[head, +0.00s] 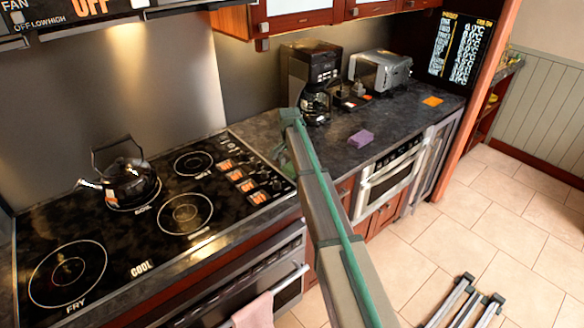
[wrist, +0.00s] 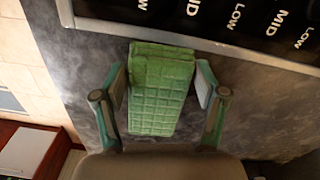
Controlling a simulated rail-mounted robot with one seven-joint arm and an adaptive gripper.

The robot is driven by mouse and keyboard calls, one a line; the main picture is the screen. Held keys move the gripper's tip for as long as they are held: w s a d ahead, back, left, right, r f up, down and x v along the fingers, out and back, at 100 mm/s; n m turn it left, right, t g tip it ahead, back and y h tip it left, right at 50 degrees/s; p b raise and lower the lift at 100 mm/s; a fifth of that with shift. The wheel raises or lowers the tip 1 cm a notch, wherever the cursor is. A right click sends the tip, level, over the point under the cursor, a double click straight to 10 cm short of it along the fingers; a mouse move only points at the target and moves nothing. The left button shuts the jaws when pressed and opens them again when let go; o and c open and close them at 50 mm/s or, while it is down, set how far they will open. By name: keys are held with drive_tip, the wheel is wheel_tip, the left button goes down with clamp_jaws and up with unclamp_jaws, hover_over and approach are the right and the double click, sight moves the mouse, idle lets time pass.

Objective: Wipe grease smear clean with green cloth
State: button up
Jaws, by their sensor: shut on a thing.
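The green cloth (wrist: 160,88) is a thick, folded, quilted pad. In the wrist view it sits between the two fingers of my gripper (wrist: 162,88), which is shut on it. The cloth is over the dark grey counter beside the stove's edge; I cannot tell whether it touches the surface. In the head view my gripper (head: 284,156) is at the counter strip just right of the stove knobs, mostly hidden behind my arm. I cannot make out a grease smear clearly in either view.
The black stovetop (head: 130,250) lies left, with a kettle (head: 128,184) on a back burner. A pink towel (head: 254,312) hangs in front.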

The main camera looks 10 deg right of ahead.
drive_tip(key=a+r, duration=0.1)
drive_tip(key=s+r, duration=0.1)
drive_tip(key=a+r+p, duration=0.1)
drive_tip(key=r, duration=0.1)
drive_tip(key=shift+s+a, duration=0.25)
drive_tip(key=shift+a, duration=0.05)
drive_tip(key=shift+w+d+r, duration=0.2)
drive_tip(key=shift+w+r, duration=0.05)
drive_tip(key=shift+w+d+r+p, duration=0.1)
drive_tip(key=shift+d+r+p, duration=0.1)
drive_tip(key=shift+r+p, duration=0.45)
drive_tip(key=shift+r, duration=0.55)
drive_tip(key=shift+d+r, duration=0.15)
drive_tip(key=shift+r, duration=0.25)
